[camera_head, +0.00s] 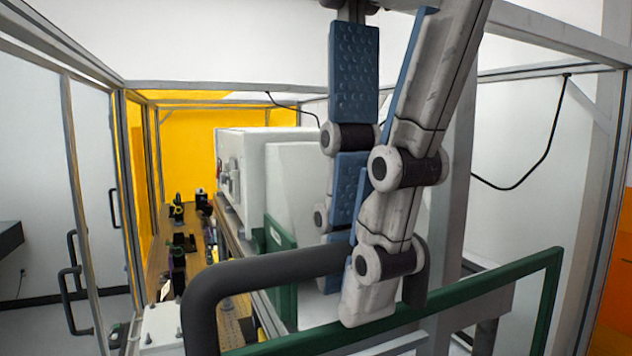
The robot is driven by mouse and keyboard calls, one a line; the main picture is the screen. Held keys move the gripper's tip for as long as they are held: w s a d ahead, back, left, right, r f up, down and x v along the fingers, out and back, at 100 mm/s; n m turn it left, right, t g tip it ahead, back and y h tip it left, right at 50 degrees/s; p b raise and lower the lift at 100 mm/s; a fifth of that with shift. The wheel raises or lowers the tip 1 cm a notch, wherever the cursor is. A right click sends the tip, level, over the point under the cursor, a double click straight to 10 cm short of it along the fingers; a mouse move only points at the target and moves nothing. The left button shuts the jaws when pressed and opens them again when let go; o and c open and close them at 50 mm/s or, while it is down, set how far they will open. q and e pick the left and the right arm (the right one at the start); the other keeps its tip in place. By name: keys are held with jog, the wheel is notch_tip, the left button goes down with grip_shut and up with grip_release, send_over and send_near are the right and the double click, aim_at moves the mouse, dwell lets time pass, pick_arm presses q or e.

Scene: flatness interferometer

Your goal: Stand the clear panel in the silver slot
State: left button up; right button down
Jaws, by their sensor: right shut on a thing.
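My right gripper (352,285) comes down from the top, its two jointed fingers on either side of a thick dark grey handle (203,300). It is shut on the handle. The handle appears to belong to the clear panel, whose green frame (480,281) runs across the lower right and down the right side. The panel looks upright, and its lower part is cut off by the picture's bottom edge. I cannot pick out the silver slot for certain. My left gripper is not in view.
A second green frame (285,300) stands behind the handle, beside white instrument housings (262,150). A bench (155,245) with small dark optical parts lies to the left. Metal posts and clear walls enclose the area. A black cable (520,182) hangs at right.

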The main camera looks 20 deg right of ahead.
jog(key=shift+a+r, duration=0.1)
jog(key=shift+r, duration=0.25)
jog(key=shift+s+r, duration=0.1)
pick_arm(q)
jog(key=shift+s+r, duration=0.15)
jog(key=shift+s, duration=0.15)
pick_arm(e)
jog(key=w, duration=0.9)
jog(key=shift+f, duration=0.45)
jog(key=shift+w, duration=0.15)
